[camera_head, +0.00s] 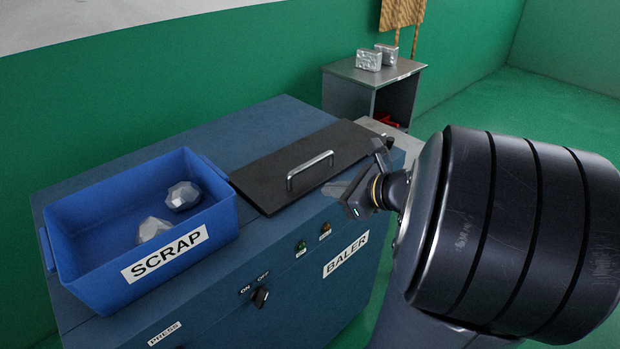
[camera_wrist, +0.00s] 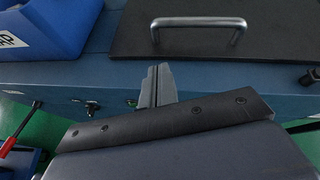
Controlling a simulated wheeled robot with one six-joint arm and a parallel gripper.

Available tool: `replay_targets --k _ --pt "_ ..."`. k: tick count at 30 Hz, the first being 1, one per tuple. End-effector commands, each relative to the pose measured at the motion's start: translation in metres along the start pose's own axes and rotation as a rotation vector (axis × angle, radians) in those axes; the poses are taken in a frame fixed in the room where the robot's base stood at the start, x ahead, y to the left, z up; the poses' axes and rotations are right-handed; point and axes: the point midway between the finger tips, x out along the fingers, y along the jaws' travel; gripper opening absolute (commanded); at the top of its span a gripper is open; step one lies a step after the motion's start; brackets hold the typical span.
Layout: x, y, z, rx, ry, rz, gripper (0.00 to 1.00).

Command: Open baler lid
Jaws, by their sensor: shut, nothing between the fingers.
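The baler lid (camera_head: 270,185) is a flat black panel lying shut on top of the blue baler (camera_head: 220,130). A silver bar handle (camera_head: 310,170) stands up from it. In the wrist view the lid (camera_wrist: 215,52) fills the upper right, with its handle (camera_wrist: 199,23) near the top. My gripper (camera_head: 342,190) is at the right front of the lid, apart from the handle. In the wrist view my gripper (camera_wrist: 158,72) has its fingers together and empty, pointing towards the baler's front edge below the handle.
A blue SCRAP bin (camera_head: 85,215) with crumpled foil lumps (camera_head: 183,196) stands on the baler left of the lid. A rotary switch (camera_head: 260,297) is on the front panel. A grey side cabinet (camera_head: 345,98) with silver blocks (camera_head: 369,60) stands behind. Green floor is clear at right.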

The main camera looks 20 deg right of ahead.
Motion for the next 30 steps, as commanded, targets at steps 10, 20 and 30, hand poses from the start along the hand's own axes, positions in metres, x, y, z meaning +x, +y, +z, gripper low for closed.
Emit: replay_targets --k 10,20,30 --pt "-0.009 -0.042 -0.013 0.247 -0.126 -0.125 0.0" --pt "0.044 -0.048 -0.007 0.243 -0.123 -0.12 0.0" --pt "0.081 -0.053 -0.003 0.241 -0.122 -0.123 0.0"
